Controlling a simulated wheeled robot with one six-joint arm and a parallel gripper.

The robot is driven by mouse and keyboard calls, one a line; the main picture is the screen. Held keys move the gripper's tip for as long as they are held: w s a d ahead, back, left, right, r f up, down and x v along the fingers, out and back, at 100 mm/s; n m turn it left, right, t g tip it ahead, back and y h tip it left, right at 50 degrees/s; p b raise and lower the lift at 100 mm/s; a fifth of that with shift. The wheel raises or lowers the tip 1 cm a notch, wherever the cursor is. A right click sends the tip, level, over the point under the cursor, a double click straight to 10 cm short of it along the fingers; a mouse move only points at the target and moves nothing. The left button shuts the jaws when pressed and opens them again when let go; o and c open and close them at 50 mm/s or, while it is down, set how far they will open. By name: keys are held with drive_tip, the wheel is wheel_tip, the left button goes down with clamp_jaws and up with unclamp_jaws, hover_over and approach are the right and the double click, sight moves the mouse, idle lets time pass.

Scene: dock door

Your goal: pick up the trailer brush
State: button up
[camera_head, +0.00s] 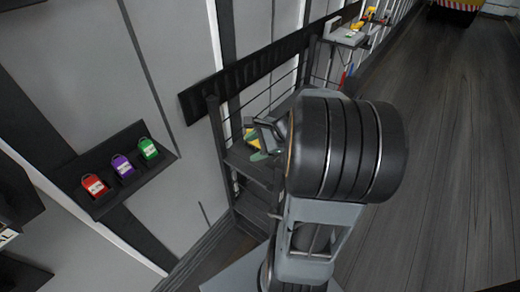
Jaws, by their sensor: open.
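My gripper (258,130) is at the middle of the picture, in front of a dark shelf rack (215,150), and it is open. A yellow item (249,136) and a green item (258,156) show on the rack right beside and below the jaws; my gripper partly hides them. I cannot tell whether either one is the trailer brush. A thin red and blue item (345,77) stands farther back beyond the rack, too small to identify. My own arm hides much of the rack's right side.
A dark wall shelf (130,160) at left holds red (94,186), purple (122,166) and green (148,149) padlock-like items. A grey table (345,38) with small yellow and red things stands at the back. The wooden floor (450,150) at right is clear.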

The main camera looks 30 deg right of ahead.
drive_tip(key=d+f+m+t+h+b, duration=0.1)
drive_tip(key=d+f+m+t+b, duration=0.15)
drive_tip(key=d+m, duration=0.45)
drive_tip(key=d+f+m+t+h+b, duration=0.1)
drive_tip(key=d+f+m+t, duration=0.35)
drive_tip(key=d, duration=0.35)
drive_tip(key=shift+m, duration=0.45)
drive_tip(key=x, duration=0.6)
drive_tip(key=shift+w+d+r, duration=0.25)
drive_tip(key=shift+w+d, duration=0.05)
drive_tip(key=shift+w, duration=0.1)
drive_tip(key=shift+f+b+x, duration=0.25)
drive_tip(key=shift+x, duration=1.35)
drive_tip(key=shift+f+b+x, duration=0.2)
drive_tip(key=shift+b+x, duration=0.05)
drive_tip(key=shift+x, duration=1.4)
drive_tip(key=shift+s+d, duration=0.15)
drive_tip(key=shift+d, duration=0.05)
drive_tip(key=c, duration=1.1)
